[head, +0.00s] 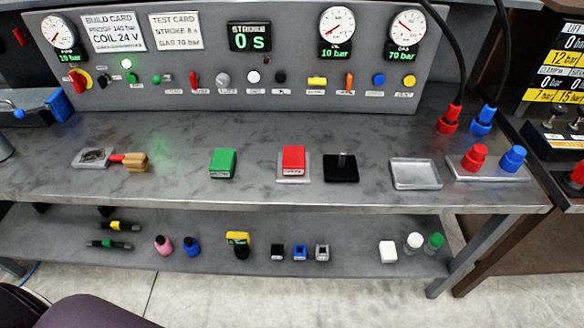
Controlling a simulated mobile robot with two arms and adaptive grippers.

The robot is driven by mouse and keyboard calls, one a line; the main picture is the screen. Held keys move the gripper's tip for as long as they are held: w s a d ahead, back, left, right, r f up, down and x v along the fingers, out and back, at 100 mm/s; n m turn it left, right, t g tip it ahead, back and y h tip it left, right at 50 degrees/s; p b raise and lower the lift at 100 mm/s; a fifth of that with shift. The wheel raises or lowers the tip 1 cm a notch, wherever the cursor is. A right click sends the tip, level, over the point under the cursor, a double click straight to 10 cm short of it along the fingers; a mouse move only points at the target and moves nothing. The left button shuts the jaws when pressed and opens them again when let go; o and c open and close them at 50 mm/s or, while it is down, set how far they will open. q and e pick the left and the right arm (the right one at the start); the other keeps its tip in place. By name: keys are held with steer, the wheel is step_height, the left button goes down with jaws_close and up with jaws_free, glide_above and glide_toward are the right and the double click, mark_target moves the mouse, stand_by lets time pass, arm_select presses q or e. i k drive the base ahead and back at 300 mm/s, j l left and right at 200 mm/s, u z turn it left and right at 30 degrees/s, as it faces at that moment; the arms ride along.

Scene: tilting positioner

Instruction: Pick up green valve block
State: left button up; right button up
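The green valve block (223,162) stands on the grey bench top, left of the middle, with a small label on its front face. It has free bench around it. Neither of my grippers shows in the head view. A dark rounded shape lies at the bottom left corner, and I cannot tell what it is.
A red block (293,160) on a grey plate and a black base with a pin (341,168) stand to the right. An empty tray (415,174) is farther right. A gauge panel (290,97) rises behind. A lower shelf (210,262) holds small parts.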

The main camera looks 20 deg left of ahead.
mark_target(223, 162)
steer(key=u, duration=0.55)
steer(key=k, duration=0.3)
steer(key=i+j+z, duration=0.2)
steer(key=j, duration=0.65)
steer(key=j+z, duration=0.2)
steer(key=j, duration=0.65)
steer(key=k, duration=0.05)
